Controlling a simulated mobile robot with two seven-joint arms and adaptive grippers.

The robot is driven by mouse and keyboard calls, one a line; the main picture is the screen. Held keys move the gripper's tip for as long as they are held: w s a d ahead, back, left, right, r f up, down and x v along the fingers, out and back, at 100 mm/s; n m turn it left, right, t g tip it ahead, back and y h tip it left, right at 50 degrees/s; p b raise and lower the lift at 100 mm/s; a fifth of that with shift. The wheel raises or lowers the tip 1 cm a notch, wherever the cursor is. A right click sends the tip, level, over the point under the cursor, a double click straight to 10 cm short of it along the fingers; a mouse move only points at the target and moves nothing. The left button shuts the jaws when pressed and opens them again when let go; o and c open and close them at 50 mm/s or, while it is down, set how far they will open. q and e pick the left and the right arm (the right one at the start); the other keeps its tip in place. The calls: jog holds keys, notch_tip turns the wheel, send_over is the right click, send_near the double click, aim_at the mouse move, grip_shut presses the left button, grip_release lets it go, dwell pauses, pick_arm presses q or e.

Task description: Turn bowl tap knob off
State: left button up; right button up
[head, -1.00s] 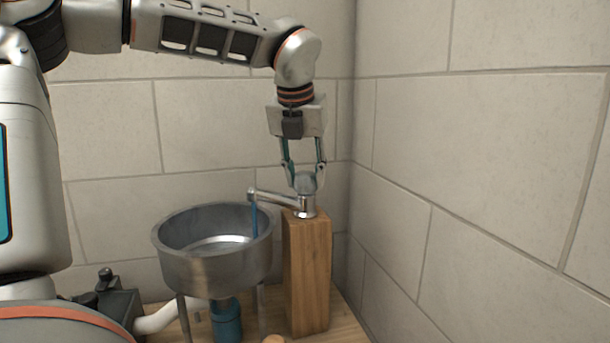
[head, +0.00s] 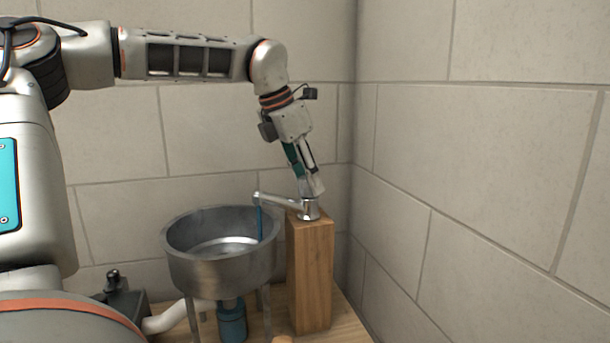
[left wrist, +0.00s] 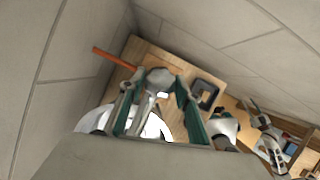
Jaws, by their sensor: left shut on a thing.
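The bowl tap (head: 282,202) stands on a wooden post, its chrome spout reaching left over the metal bowl (head: 220,265). A thin blue stream (head: 260,222) hangs from the spout end into the bowl. My left gripper (head: 313,188) is at the top of the tap, tilted and seen nearly edge-on, shut on the tap knob. In the left wrist view the grey faceted knob (left wrist: 159,78) lies between the two fingertips. In the head view the fingers mostly hide the knob. My right gripper cannot be made out.
The wooden post (head: 311,280) stands right of the bowl, near the wall corner. A blue cylinder (head: 232,322) and a white pipe (head: 165,320) are under the bowl. The right wall (head: 480,180) is close to the tap.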

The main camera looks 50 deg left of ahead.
pick_arm(q)
jog(key=m+h+p, duration=0.1)
jog(key=m, duration=0.1)
jog(key=shift+a+r+m, duration=0.1)
jog(key=shift+r+m, duration=0.05)
jog(key=shift+m, duration=0.15)
jog(key=shift+m+g+h+p, duration=0.3)
jog(key=shift+m+h+p, duration=0.1)
jog(key=shift+m, duration=0.8)
jog(key=o, duration=1.1)
jog(key=v, duration=1.1)
jog(key=shift+a+r, duration=0.15)
jog(key=shift+r, duration=0.25)
